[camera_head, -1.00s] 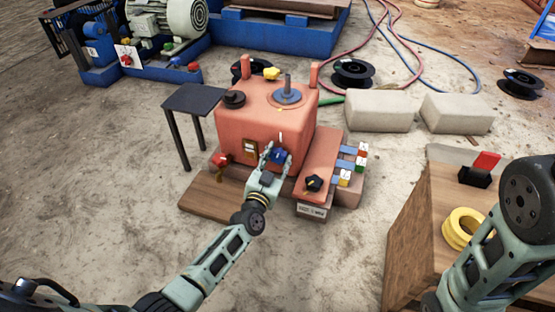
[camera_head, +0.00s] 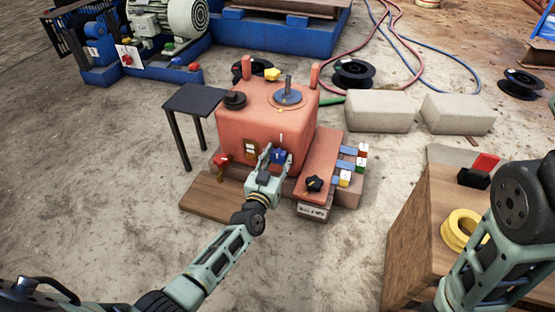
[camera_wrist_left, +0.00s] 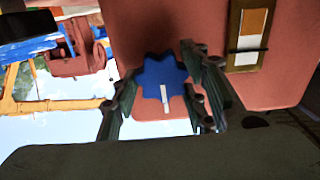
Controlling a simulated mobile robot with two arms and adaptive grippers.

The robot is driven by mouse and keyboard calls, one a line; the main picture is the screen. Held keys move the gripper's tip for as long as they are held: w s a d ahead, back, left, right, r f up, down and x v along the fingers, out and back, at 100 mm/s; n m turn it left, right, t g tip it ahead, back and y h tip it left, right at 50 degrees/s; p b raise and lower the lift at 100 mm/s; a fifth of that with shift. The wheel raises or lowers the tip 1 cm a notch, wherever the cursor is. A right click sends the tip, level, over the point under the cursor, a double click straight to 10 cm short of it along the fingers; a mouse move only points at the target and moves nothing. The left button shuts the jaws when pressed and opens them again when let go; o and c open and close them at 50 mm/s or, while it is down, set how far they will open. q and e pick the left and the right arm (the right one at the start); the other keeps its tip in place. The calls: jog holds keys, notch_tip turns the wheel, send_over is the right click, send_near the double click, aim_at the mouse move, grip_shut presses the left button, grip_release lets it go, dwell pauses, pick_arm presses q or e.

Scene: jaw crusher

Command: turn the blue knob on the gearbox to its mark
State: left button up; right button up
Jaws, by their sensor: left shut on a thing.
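The red gearbox (camera_head: 258,128) stands on the ground in the middle of the head view. Its blue knob (camera_head: 279,156) is low on the front face, under a short white mark (camera_head: 281,139). My left gripper (camera_head: 276,158) is shut on the knob, with one finger on each side. In the left wrist view the lobed blue knob (camera_wrist_left: 158,72) sits between the fingers, and its white pointer line (camera_wrist_left: 166,98) shows. The fingers partly hide the knob in the head view. My right arm comes in at the right; its gripper is out of view.
A red knob (camera_head: 221,160) is left of the blue one, and a black knob (camera_head: 313,184) is on the lower right block. A black side table (camera_head: 193,99) stands left of the gearbox. A wooden crate (camera_head: 417,215) with a yellow ring (camera_head: 461,229) is at the right.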

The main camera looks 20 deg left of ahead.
pick_arm(q)
jog(key=shift+d, duration=0.2)
jog(key=o, duration=1.1)
notch_tip(320, 180, up, 10)
jog(key=shift+r, duration=0.1)
